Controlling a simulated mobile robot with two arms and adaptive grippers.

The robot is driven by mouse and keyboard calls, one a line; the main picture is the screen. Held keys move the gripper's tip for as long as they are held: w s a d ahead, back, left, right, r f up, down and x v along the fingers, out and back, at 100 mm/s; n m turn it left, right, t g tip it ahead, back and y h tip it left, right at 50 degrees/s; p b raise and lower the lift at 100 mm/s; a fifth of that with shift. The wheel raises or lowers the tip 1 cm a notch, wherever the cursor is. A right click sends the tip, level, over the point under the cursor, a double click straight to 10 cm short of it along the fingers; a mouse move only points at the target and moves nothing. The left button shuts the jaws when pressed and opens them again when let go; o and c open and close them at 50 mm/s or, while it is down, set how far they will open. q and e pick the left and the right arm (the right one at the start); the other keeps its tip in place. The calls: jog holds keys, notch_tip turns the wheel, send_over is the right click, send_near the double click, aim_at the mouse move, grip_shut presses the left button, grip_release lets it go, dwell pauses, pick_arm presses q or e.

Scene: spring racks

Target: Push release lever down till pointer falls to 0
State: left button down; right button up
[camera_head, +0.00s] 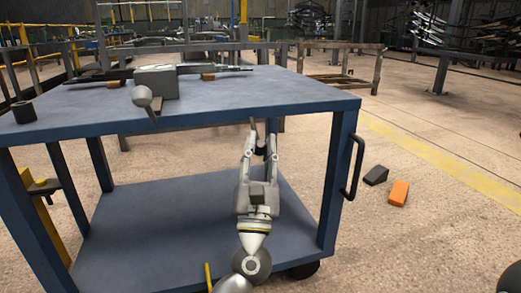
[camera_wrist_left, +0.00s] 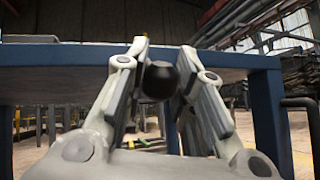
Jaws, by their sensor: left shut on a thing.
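My left gripper (camera_head: 260,145) is in front of the blue cart's front edge, fingers pointing up and away. Its fingers are shut on a black round knob, which shows clearly between the fingertips in the left wrist view (camera_wrist_left: 160,80). In the head view a thin dark rod (camera_head: 253,126) runs up from between the fingers to the table edge; it appears to be the release lever. On the cart top stands a grey box (camera_head: 156,81) with a rounded grey handle-like part (camera_head: 142,96) at its front. I cannot make out a pointer or scale. My right gripper is not in view.
The blue cart (camera_head: 220,107) has a lower shelf (camera_head: 160,230) and a dark side handle (camera_head: 352,165). A long dark bar (camera_head: 222,68) lies across its top, and a dark cup (camera_head: 23,112) stands at left. An orange block (camera_head: 398,193) and dark wedge (camera_head: 376,175) lie on the floor.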

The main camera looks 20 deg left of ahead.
aim_at(258, 140)
pick_arm(q)
jog(key=shift+w+a+f, duration=0.3)
jog(key=shift+w+f, duration=0.05)
jog(key=shift+f, duration=0.2)
jog(key=c, duration=1.2)
grip_release()
jog(key=shift+w, duration=0.1)
jog(key=shift+r, duration=0.1)
jog(key=shift+r, duration=4.95)
